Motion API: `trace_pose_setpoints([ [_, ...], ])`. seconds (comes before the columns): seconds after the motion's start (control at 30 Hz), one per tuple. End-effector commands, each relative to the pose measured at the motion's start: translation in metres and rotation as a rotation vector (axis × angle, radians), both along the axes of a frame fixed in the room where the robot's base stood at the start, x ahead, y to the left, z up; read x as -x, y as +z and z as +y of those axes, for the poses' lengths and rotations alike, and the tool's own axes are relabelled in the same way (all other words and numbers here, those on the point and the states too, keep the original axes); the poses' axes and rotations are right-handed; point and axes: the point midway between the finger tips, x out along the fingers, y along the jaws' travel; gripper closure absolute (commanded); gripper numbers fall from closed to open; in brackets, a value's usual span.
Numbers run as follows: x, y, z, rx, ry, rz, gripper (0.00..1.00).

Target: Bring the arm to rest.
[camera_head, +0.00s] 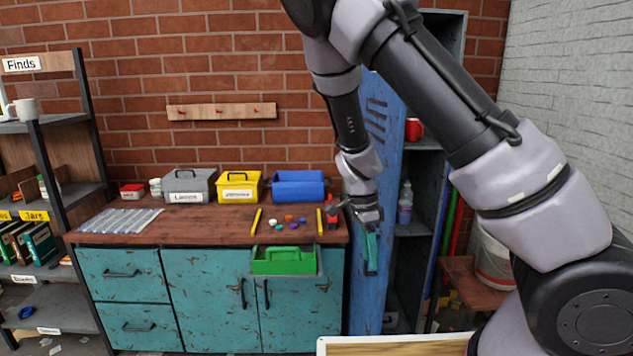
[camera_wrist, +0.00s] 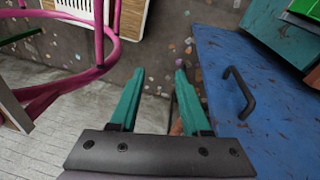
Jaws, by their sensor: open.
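My gripper (camera_head: 371,254) hangs from my arm, pointing down, in front of the blue locker door (camera_head: 388,120) and to the right of the workbench. In the wrist view its two teal fingers (camera_wrist: 158,92) stand apart with nothing between them. The floor shows beyond the fingertips. The blue door with its dark handle (camera_wrist: 238,92) lies close on the right in the wrist view. My arm is bent, with the upper links crossing the right half of the head view.
The workbench (camera_head: 185,215) holds a grey box (camera_head: 188,187), a yellow box (camera_head: 239,189), a blue box (camera_head: 298,187) and several small coloured pieces. A green tray (camera_head: 284,261) sits at its front edge. A wooden stool (camera_head: 470,283) and white bucket (camera_head: 492,255) stand right.

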Motion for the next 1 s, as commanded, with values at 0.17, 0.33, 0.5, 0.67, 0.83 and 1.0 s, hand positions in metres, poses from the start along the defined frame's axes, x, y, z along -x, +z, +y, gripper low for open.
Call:
trace_pose_setpoints([
  [0.17, 0.004, 0.04, -0.002, -0.172, 0.076, 0.023, 0.53],
  [0.33, 0.007, 0.095, -0.009, -0.343, 0.211, -0.019, 0.53],
  [0.5, 0.013, 0.156, -0.025, -0.457, 0.37, -0.129, 0.53],
  [0.67, 0.026, 0.213, -0.047, -0.492, 0.534, -0.273, 0.53],
  [0.83, 0.048, 0.268, -0.074, -0.437, 0.713, -0.44, 0.53],
  [1.0, 0.078, 0.312, -0.098, -0.291, 0.88, -0.583, 0.53],
])
